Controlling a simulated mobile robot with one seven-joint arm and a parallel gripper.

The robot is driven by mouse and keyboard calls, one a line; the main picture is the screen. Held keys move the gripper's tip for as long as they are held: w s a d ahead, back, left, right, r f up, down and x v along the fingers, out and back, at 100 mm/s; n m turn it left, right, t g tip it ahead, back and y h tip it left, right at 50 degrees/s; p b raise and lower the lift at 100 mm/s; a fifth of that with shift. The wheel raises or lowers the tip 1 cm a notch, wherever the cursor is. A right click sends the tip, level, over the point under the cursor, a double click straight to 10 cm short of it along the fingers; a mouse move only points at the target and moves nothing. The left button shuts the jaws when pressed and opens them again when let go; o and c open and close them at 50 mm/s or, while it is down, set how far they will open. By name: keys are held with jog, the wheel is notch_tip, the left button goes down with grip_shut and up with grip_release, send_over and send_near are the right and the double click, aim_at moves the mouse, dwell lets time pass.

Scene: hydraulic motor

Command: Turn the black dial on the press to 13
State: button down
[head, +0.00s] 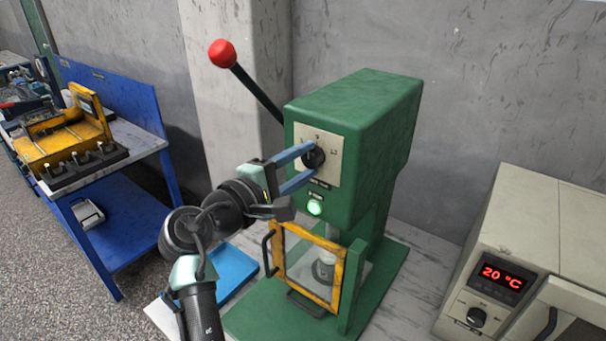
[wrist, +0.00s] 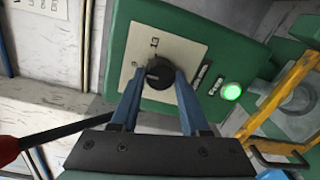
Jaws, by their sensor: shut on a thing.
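The green press (head: 350,130) stands in the middle of the head view. Its black dial (head: 314,157) sits on a pale plate (head: 329,145) on the press front, with small markings around it. My gripper (head: 306,163) reaches in from the left, its blue fingers on either side of the dial. In the wrist view the dial (wrist: 159,73) is between the fingertips (wrist: 160,84), and the gripper is shut on it. The markings are too small to read surely, and the fingers hide part of the plate.
Below the dial is a lit green button (head: 314,208). A yellow-framed guard (head: 308,262) is under it. A lever with a red knob (head: 222,53) rises at the left. A beige oven (head: 510,250) showing 20 °C stands right. A blue tray (head: 233,268) lies behind my arm.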

jog(key=m+b, duration=0.2)
jog(key=m, duration=0.1)
jog(key=m+b, duration=0.3)
jog(key=shift+f+y, duration=0.2)
jog(key=shift+y, duration=0.1)
jog(key=m+b, duration=0.3)
jog(key=m, duration=0.1)
jog(key=shift+b, duration=0.4)
jog(key=shift+s+d+r+m+t+b, duration=0.1)
jog(key=shift+m+t+b, duration=0.2)
jog(key=shift+m+b, duration=0.35)
jog(key=shift+r+m, duration=0.1)
jog(key=shift+m, duration=0.15)
jog(key=shift+c, duration=2)
grip_release()
